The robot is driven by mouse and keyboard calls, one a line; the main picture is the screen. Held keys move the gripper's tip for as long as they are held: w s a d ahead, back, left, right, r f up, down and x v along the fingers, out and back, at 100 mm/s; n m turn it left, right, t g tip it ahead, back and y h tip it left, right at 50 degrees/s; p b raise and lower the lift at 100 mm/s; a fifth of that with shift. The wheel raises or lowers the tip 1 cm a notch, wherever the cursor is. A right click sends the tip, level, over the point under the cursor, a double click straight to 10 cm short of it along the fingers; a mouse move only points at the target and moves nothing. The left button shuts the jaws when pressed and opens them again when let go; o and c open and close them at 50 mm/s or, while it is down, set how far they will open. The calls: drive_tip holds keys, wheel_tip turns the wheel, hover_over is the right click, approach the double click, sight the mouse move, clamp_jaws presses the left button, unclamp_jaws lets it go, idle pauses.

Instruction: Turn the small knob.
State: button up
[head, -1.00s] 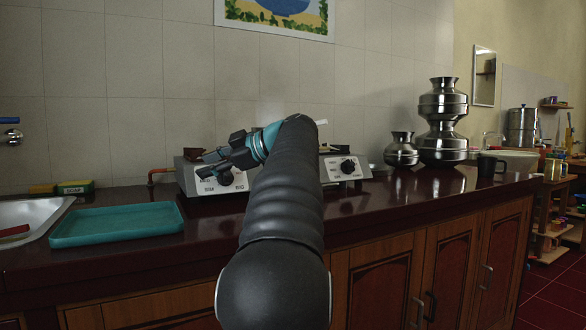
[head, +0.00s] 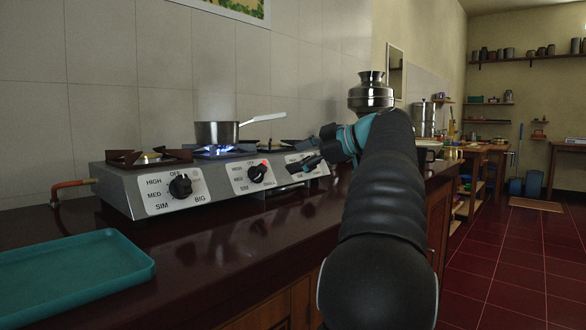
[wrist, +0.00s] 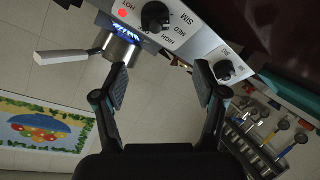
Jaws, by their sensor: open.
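The steel stove has a row of dark knobs. The left knob (head: 180,186) is beside HIGH, MED, SIM and BIG labels. The middle knob (head: 257,173) has a red dot at its panel's top; it also shows in the wrist view (wrist: 157,15), near a HOT label. My gripper (head: 312,149) is open and empty before the stove's right end. In the wrist view both fingers (wrist: 160,80) are apart, touching no knob that I can see.
A saucepan (head: 216,134) stands over a blue flame on the middle burner, its handle pointing right. A teal tray (head: 75,275) lies on the dark counter (head: 200,260) at the front left. A steel pot (head: 371,95) stands behind my arm. The counter before the stove is clear.

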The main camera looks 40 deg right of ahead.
sight(263, 168)
drive_tip(key=x, duration=0.8)
drive_tip(key=d+x, duration=0.1)
drive_tip(key=x, duration=0.4)
drive_tip(key=shift+w+a+f, duration=0.1)
drive_tip(key=shift+w, duration=0.1)
drive_tip(key=c, duration=1.2)
